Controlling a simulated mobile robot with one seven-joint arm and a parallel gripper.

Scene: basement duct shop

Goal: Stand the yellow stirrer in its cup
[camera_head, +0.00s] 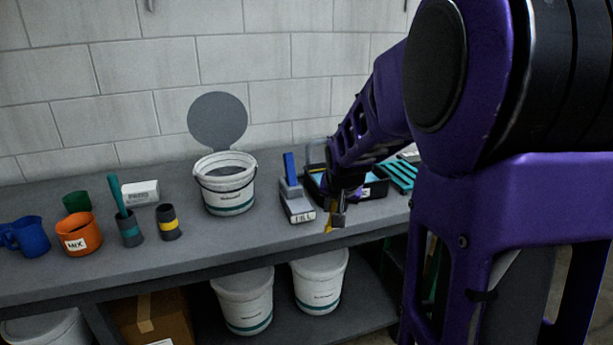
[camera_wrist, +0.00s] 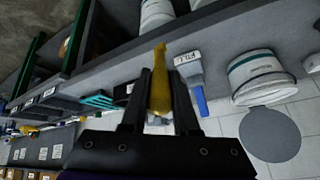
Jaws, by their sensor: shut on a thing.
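In the wrist view my gripper (camera_wrist: 160,98) is shut on the yellow stirrer (camera_wrist: 160,80), which sticks out beyond the fingertips. In the head view only a small yellow piece of the stirrer (camera_head: 329,228) shows below the fingers. The dark cup with a yellow band (camera_head: 170,224) stands upright on the bench to the left, well apart from my gripper. A similar cup with a teal band (camera_head: 130,232) beside it holds a teal stirrer (camera_head: 117,193).
A white bucket (camera_head: 228,196) stands on the bench between the yellow-banded cup and my gripper. An orange MIX tub (camera_head: 79,236) and a blue mug (camera_head: 27,236) are at the left. Bench is clear in front of the bucket.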

